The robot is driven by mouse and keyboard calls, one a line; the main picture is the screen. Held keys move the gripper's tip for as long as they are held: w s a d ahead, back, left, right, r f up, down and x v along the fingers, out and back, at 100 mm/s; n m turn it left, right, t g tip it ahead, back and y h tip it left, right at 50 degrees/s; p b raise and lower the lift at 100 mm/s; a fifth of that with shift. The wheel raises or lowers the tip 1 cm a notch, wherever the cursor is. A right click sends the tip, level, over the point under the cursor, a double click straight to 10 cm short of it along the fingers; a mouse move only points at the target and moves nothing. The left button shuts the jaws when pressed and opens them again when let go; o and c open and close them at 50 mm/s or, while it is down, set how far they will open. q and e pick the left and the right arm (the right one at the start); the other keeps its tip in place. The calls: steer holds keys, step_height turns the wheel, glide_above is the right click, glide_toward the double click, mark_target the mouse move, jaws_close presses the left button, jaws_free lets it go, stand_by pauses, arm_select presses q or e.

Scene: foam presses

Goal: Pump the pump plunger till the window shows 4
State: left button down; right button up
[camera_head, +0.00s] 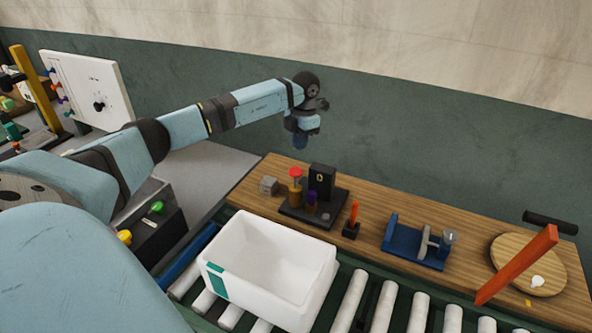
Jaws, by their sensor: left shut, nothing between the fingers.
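The pump stands on a black base (318,215) on the wooden bench. Its plunger (295,172) has a red top and rises from a brownish-yellow body (295,195). Just right of it is a black box with a window (320,178); the window shows a small pale mark that looks like 0. A purple-topped part (311,198) stands in front of the box. My left gripper (300,145) is shut and empty, pointing down above the plunger in the picture, apart from it. My right gripper is not in view.
A white bin (267,229) sits on the roller conveyor (381,307) in front of the bench (377,200). A grey block (269,185), an orange-handled tool (353,216), a blue vise-like fixture (415,243) and a round board (508,250) stand around the pump and farther right.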

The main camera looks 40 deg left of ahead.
mark_target(297, 169)
arm_select(q)
steer(key=f+b, duration=0.1)
steer(key=f, duration=0.1)
steer(key=f+b, duration=0.2)
steer(key=f, duration=0.1)
steer(key=shift+s+f, duration=0.25)
steer(key=shift+f, duration=0.05)
steer(key=shift+f+b, duration=0.4)
steer(key=shift+f, duration=0.25)
